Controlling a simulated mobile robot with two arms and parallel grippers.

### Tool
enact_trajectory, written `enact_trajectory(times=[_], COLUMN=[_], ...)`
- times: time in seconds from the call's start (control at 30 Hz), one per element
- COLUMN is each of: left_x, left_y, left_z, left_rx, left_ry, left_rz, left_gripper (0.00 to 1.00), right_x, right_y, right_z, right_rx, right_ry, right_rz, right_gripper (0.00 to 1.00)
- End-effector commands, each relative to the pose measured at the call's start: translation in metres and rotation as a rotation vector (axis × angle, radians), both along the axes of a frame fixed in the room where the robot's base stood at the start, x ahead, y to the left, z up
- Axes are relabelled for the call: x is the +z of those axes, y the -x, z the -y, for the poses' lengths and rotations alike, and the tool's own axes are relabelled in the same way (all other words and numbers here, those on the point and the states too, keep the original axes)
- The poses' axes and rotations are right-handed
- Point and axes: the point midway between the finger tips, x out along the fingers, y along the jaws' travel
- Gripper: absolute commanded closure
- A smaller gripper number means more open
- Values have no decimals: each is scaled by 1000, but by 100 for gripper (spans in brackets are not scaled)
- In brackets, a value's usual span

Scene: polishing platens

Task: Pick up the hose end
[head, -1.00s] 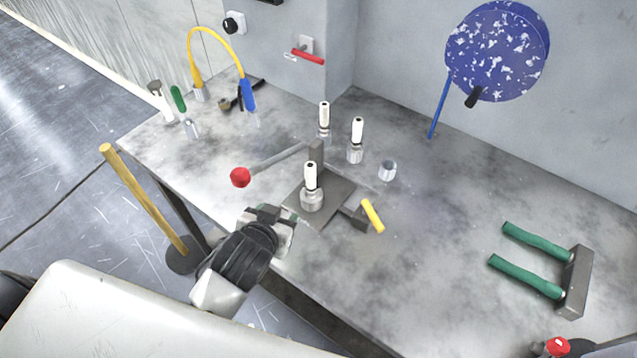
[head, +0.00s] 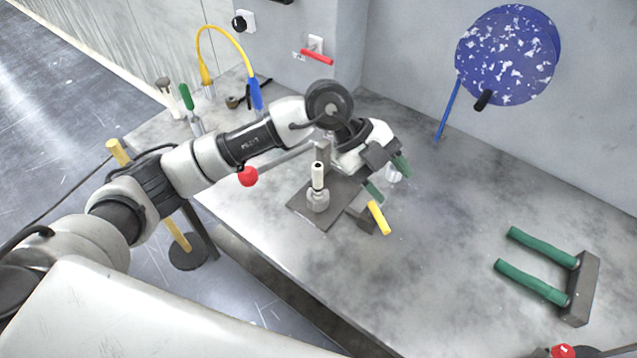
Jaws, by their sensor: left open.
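My left gripper (head: 388,180) reaches in over the bench from the left. It is open, with two green fingertips apart and pointing down. A small pale metal ring (head: 394,175) shows between the fingertips; I cannot tell if they touch it. A white hose end with a metal base (head: 318,190) stands upright on the dark plate of a lever press, left of the gripper. Two similar white pieces behind the press are hidden by my arm. A yellow hose (head: 228,35) arches at the back left, with a blue end (head: 256,95). My right gripper does not show.
The press has a lever with a red ball (head: 248,176) and a yellow handle (head: 379,217) close to my gripper. A green-handled tool (head: 540,270) lies at the right. Blue speckled discs (head: 507,55) hang on the wall. The bench centre right is clear.

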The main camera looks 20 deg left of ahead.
Motion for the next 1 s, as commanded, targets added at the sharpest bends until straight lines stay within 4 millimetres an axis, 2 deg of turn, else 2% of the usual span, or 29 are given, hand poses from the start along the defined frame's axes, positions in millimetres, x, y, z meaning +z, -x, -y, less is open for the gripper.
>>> enact_trajectory(times=[0.03,0.1,0.2,0.3,0.43,0.7,0.83,1.0], left_x=[-4,-6,-2,5,-1,-41,-49,-68], left_y=[-15,-32,-48,-57,-59,-58,-57,-52], left_z=[-24,-59,-99,-123,-133,-133,-133,-137], left_rx=[40,118,232,314,351,348,347,346], left_ry=[-171,-388,-615,-743,-799,-796,-795,-796], left_rz=[7,1,-1,-4,-8,-9,-8,-11], left_gripper=[45,45,45,45,45,45,45,45], right_x=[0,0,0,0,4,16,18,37], right_y=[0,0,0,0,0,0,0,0], right_z=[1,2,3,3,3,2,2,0], right_rx=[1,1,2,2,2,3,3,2], right_ry=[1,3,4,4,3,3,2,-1], right_rz=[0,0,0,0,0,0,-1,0], right_gripper=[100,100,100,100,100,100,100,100])
